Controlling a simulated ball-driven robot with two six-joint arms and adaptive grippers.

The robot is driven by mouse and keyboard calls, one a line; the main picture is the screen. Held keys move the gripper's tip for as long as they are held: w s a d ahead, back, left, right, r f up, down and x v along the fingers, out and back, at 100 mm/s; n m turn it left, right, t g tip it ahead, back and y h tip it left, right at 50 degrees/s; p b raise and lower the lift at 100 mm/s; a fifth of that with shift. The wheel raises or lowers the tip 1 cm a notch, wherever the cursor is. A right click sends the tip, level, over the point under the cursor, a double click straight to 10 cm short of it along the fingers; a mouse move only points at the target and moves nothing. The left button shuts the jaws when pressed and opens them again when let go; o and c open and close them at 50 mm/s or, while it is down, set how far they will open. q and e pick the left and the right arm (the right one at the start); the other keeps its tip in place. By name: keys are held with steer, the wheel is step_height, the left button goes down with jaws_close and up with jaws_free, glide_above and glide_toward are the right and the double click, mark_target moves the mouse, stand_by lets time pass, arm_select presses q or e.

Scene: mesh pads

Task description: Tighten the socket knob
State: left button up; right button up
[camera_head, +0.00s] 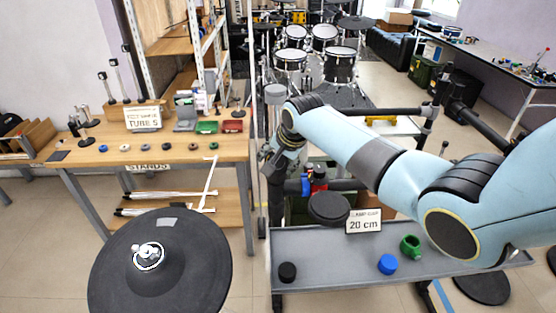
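My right arm comes in from the right. Its dark gripper (268,157) is at an upright stand post left of the picture's middle, close to it or touching it. The fingers are small and dark against the post, so I cannot tell whether they are open or shut. A grey cylinder (275,95) tops this post. I cannot make out the socket knob clearly; the wrist and fingers cover part of the post. My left gripper is not in view.
A large black round pad (115,262) fills the lower left. A grey tray table (335,261) at lower right holds black, blue (388,264) and green (410,246) parts. A smaller black pad (329,208) is above it. A wooden bench (225,150) stands left.

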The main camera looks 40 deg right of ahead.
steer(key=shift+s, duration=0.1)
steer(key=v, duration=1.2)
